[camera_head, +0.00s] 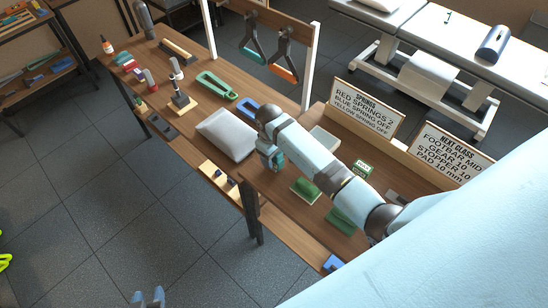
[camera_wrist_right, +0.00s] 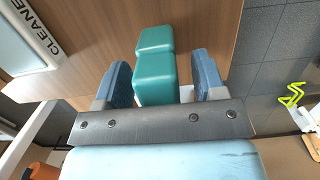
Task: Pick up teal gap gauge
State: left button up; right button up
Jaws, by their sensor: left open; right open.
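The teal gap gauge (camera_wrist_right: 155,72), a stepped block, is at the wooden bench edge in the right wrist view. In the head view a teal patch of it (camera_head: 279,159) shows beside my right gripper (camera_head: 270,160), partly hidden by the arm. My right gripper (camera_wrist_right: 160,82) is open, with one blue finger on each side of the gauge. A clear gap shows on the gauge's right side and a narrower one on its left. My left gripper (camera_head: 148,298) is open and empty at the bottom of the head view, over the floor.
A grey pad (camera_head: 227,134) lies left of my right gripper. Green blocks (camera_head: 305,190) and a pale tray (camera_head: 323,138) are on the bench to the right. Two printed signs (camera_head: 366,108) stand behind. A box marked "CLEANE" (camera_wrist_right: 30,35) is near the gauge.

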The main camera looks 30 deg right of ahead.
jog(key=shift+f, duration=0.15)
jog(key=c, duration=1.1)
jog(key=shift+o, duration=0.2)
